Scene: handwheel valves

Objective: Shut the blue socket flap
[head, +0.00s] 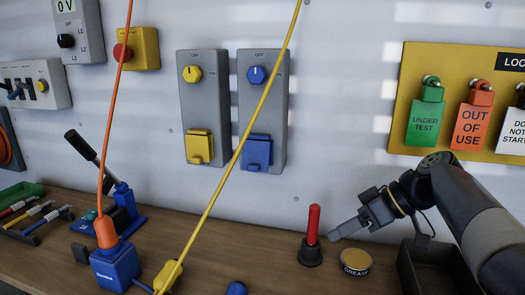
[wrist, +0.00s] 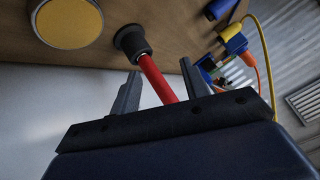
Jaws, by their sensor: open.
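The blue socket flap (head: 257,153) is on the lower part of the right-hand grey switch box (head: 262,107), below a blue knob (head: 257,75). A blue ledge shows at its top edge; I cannot tell how far the flap stands open. My gripper (head: 336,233) is low over the bench, right of and below the flap and well apart from it. In the wrist view my gripper (wrist: 160,88) is open, its two fingers spread, with a red rod visible between and beyond them. The flap does not show in the wrist view.
A yellow cable (head: 234,158) hangs slantwise just in front of the box's left side. The red rod (head: 313,224) stands upright on the bench beside my gripper, near a grease tin (head: 355,261). A similar box with a yellow flap (head: 199,147) is to the left.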

